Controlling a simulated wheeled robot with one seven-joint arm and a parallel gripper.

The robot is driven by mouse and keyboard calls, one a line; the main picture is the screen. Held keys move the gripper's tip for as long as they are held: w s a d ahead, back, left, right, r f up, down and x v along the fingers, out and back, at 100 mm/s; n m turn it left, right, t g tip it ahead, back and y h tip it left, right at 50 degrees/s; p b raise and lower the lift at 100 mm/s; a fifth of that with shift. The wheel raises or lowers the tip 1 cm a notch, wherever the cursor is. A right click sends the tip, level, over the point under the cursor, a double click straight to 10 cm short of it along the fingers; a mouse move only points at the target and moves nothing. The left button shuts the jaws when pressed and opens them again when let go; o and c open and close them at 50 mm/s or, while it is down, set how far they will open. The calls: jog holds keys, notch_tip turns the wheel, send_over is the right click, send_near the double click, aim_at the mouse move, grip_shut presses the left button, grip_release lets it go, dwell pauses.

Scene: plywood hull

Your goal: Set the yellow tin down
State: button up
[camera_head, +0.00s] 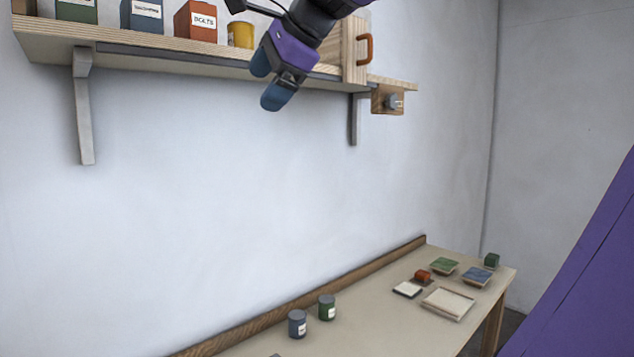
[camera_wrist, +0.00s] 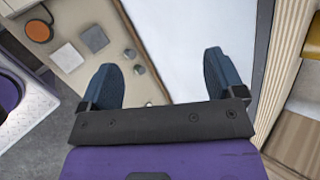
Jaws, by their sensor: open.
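The yellow tin (camera_head: 240,35) stands upright on the wall shelf (camera_head: 160,50), just right of the red box labelled BOLTS. My gripper (camera_head: 268,80) is in front of the shelf's edge, to the right of the tin and a little lower, apart from it. Its two blue fingers are spread with nothing between them, as the wrist view (camera_wrist: 160,75) also shows. A yellow surface (camera_wrist: 306,97) at the right edge of the wrist view looks like part of the tin; most of it is cut off.
A red box (camera_head: 195,24), a blue box (camera_head: 142,15) and a green box (camera_head: 77,11) stand left of the tin. A wooden piece with an orange handle (camera_head: 365,50) is at the shelf's right. The bench (camera_head: 385,295) below holds tins and trays.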

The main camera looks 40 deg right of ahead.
jog(key=s+a+f+n+g, duration=0.1)
jog(key=s+f+n, duration=0.4)
jog(key=f, duration=0.4)
jog(key=s+a+f+n+g+h, duration=0.1)
jog(key=s+f+n, duration=0.4)
jog(key=f+n, duration=0.3)
jog(key=s+a+f+n+g+h, duration=0.1)
jog(key=s+f+n+g, duration=0.1)
jog(key=s+f+n, duration=0.4)
notch_tip(320, 180, down, 4)
jog(key=shift+a+n, duration=0.2)
jog(key=shift+n, duration=0.1)
